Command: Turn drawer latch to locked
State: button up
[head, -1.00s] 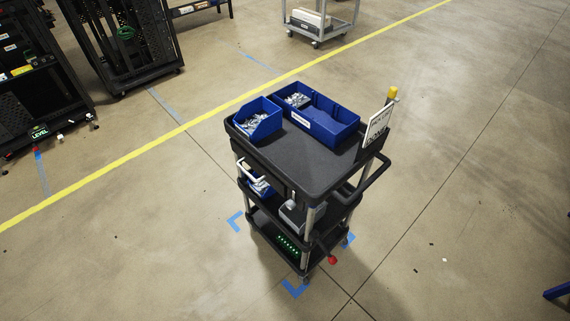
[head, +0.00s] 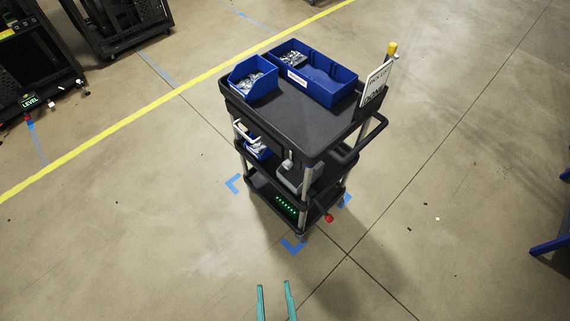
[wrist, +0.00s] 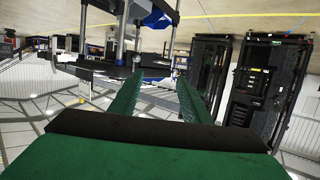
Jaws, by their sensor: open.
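A black three-shelf cart (head: 300,125) stands on the floor ahead in the head view. Just under its top tray, on the near side, is a small pale knob-like part (head: 289,160) that may be the drawer latch. Its setting is too small to tell. My gripper (head: 274,284) shows as two teal fingers at the bottom of the head view, apart and empty, in front of the cart and clear of it. In the wrist view my gripper (wrist: 159,78) is open with nothing between the fingers, and the scene appears upside down.
Blue bins (head: 252,82) with small metal parts sit on the cart top, beside a sign (head: 377,84). A red knob (head: 329,218) sticks out low on the cart. Black racks (head: 40,65) stand at the far left. The floor around the cart is clear.

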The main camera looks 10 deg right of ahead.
jog(key=w+a+f+g, duration=0.2)
jog(key=w+f, duration=0.2)
jog(key=f, duration=0.4)
jog(key=w+a+f+g, duration=0.1)
jog(key=w+a+f, duration=0.15)
jog(key=f, duration=0.45)
jog(key=m+g+h, duration=0.1)
jog(key=m+h, duration=0.7)
jog(key=h, duration=0.7)
send_near(285, 166)
jog(key=x, duration=0.8)
jog(key=shift+w+d, duration=0.25)
jog(key=shift+d, duration=0.05)
jog(key=c, duration=1)
